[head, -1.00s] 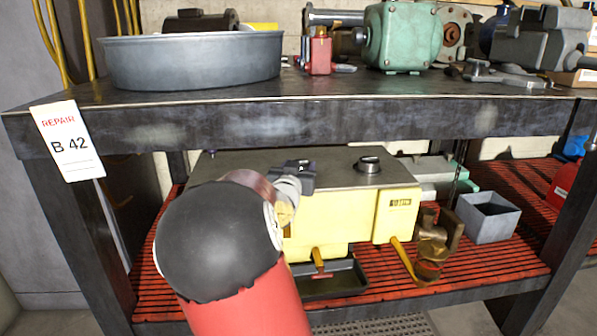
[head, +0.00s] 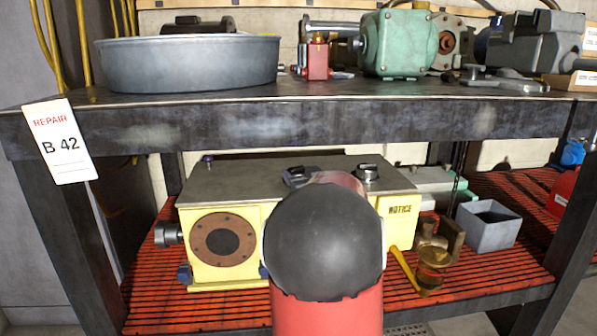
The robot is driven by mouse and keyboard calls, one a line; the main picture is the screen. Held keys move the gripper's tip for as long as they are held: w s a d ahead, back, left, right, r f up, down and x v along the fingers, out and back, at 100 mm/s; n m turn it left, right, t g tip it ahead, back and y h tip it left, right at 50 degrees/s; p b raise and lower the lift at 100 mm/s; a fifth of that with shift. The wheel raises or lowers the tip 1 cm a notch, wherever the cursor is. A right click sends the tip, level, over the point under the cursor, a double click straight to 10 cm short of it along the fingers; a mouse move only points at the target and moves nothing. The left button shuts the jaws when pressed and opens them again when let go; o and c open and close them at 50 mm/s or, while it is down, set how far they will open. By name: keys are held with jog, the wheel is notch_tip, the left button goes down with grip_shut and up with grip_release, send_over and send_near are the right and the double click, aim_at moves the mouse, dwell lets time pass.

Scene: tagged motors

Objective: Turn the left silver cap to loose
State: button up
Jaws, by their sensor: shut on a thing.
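The yellow box (head: 270,205) with a grey top sits on the lower shelf. The right silver cap (head: 367,173), with a dark raised grip, stands on its top. My gripper (head: 300,177) shows only as a small dark part over the box top, left of that cap, mostly behind my own arm. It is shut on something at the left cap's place. The left silver cap itself is hidden, so its turn cannot be seen.
The upper shelf (head: 330,126) runs close above the box. It carries a grey round pan (head: 190,65) and a green motor (head: 398,45). A brass fitting (head: 432,262) and a grey bin (head: 488,224) stand right of the box. Red slats (head: 160,300) are bare at front left.

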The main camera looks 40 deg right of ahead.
jog(key=shift+d+n+t+y+p, duration=0.15)
jog(key=shift+n+y+p, duration=0.4)
jog(key=shift+y, duration=0.35)
jog(key=shift+d+n+t+y+p, duration=0.15)
jog(key=shift+n+y+p, duration=0.2)
jog(key=shift+n+y, duration=0.45)
jog(key=shift+a+y, duration=0.1)
jog(key=shift+y, duration=0.3)
jog(key=o, duration=1)
jog(key=s, duration=0.7)
jog(key=shift+s+a, duration=0.1)
jog(key=shift+s, duration=0.3)
jog(key=shift+c, duration=0.2)
